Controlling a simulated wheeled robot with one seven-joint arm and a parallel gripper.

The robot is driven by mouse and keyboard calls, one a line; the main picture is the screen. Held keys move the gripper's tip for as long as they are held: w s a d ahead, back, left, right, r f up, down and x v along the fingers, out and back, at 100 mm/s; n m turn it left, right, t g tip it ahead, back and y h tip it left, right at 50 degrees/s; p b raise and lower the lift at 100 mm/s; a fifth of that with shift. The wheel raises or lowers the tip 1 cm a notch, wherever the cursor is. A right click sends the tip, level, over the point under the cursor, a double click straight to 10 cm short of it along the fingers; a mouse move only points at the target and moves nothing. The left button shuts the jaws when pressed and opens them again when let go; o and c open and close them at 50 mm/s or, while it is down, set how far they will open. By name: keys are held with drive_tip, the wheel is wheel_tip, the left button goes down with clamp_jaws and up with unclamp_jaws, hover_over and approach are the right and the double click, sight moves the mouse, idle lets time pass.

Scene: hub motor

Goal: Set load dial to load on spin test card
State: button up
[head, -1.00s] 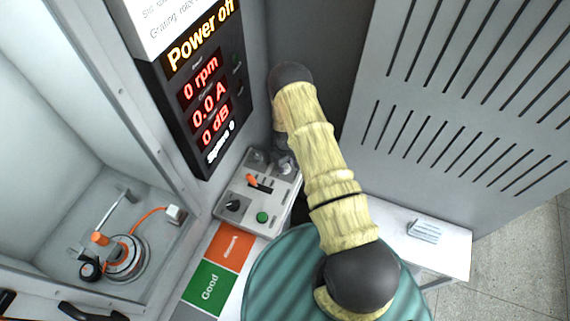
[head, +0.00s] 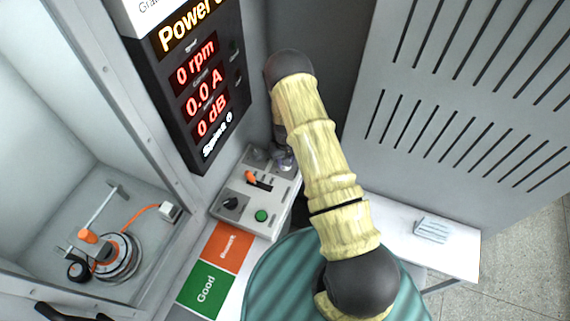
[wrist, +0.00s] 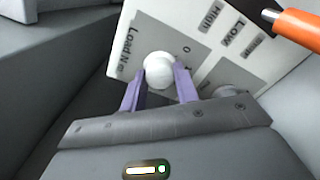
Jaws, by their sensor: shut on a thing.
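The load dial (wrist: 158,68) is a round white knob on a grey plate marked "Load N", in the middle of the wrist view. My gripper (wrist: 160,75) has its two purple fingers shut on the dial, one on each side. A "0" shows beside the knob; the rest of the scale and any pointer are hidden or too small to read. In the head view my gripper (head: 284,158) is at the far right corner of the control panel (head: 228,218), and the dial is largely hidden there. A white sheet (head: 143,12) above the display is cut off, its text unreadable.
The panel also has an orange-tipped lever (head: 251,177), a black knob (head: 231,203) and a green button (head: 261,216). The display (head: 195,85) reads 0 rpm, 0.0 A and 0 dB. The hub motor (head: 118,256) sits in the chamber at left. A cabinet wall stands close behind my arm.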

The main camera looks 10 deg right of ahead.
drive_tip(key=m+b, duration=0.3)
drive_tip(key=m, duration=0.2)
drive_tip(key=shift+f+m, duration=0.15)
drive_tip(key=shift+m, duration=0.15)
drive_tip(key=shift+m+b, duration=0.85)
drive_tip(key=shift+m, duration=1.45)
drive_tip(key=o, duration=1)
drive_tip(key=shift+c, duration=0.2)
drive_tip(key=shift+r, duration=0.25)
wheel_tip(320, 180, up, 17)
drive_tip(key=b, duration=0.2)
drive_tip(key=shift+b, duration=0.35)
drive_tip(key=shift+r, duration=0.15)
